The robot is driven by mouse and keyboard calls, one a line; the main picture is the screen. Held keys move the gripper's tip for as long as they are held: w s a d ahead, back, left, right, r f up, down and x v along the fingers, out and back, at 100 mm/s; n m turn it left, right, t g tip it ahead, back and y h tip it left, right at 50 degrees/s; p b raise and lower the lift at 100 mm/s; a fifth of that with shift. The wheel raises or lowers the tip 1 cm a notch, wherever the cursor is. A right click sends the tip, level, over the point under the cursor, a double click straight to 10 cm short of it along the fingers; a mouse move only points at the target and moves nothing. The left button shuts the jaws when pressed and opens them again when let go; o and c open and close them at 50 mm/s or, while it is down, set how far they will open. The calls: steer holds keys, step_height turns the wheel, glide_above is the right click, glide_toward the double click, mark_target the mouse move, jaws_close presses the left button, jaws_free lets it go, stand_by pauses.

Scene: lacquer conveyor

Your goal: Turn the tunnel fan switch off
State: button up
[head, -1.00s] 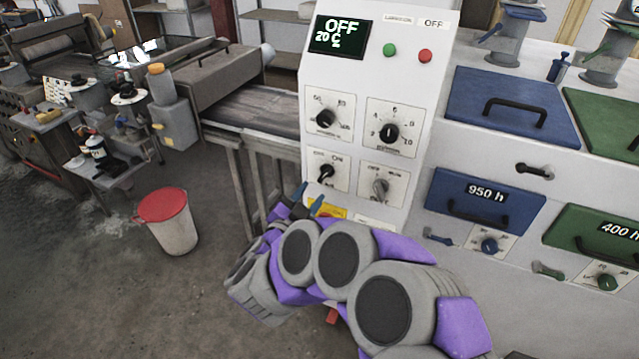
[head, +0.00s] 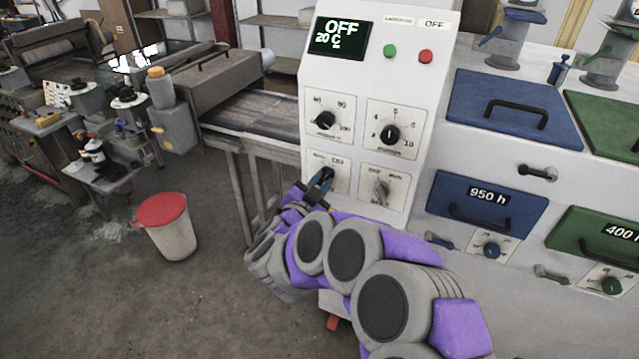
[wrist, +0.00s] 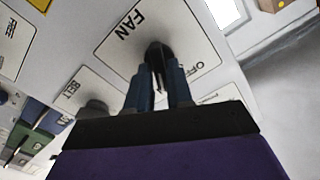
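The fan switch is a black rotary knob on a white plate on the control panel. In the head view the knob (head: 327,172) is at the panel's lower left, partly covered by my gripper (head: 321,182). In the wrist view the plate reads FAN, with part of OFF at its right, and the knob (wrist: 157,53) lies between the blue fingertips of my gripper (wrist: 160,72). The fingers stand apart, one on each side of the knob; firm contact is not clear. The knob's pointer direction is hard to read.
The grey belt switch (head: 381,190) sits just right of the fan switch. Two larger dials, the upper left (head: 325,120) and upper right (head: 390,134), are above. Blue and green drawers stand to the right. A red-lidded bin (head: 168,230) is on the floor left.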

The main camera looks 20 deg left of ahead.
jaws_close()
steer(key=shift+r+n+p, duration=0.15)
steer(key=shift+n+p, duration=0.15)
steer(key=shift+p, duration=0.7)
steer(key=shift+r+n+p, duration=0.1)
steer(key=shift+n+p, duration=0.4)
steer(key=shift+p, duration=0.75)
steer(key=n+p, duration=0.2)
steer(key=p, duration=0.2)
steer(key=shift+a+r+p, duration=0.1)
steer(key=shift+r+p, duration=0.05)
steer(key=shift+p, duration=0.15)
steer(key=n+p, duration=0.4)
steer(key=p, duration=0.3)
steer(key=shift+a, duration=0.1)
steer(key=n+p, duration=0.2)
steer(key=p, duration=0.1)
steer(key=n+p, duration=0.1)
steer(key=n, duration=0.1)
steer(key=shift+a+f, duration=0.15)
steer(key=shift+f, duration=0.1)
steer(key=shift+n+p, duration=0.3)
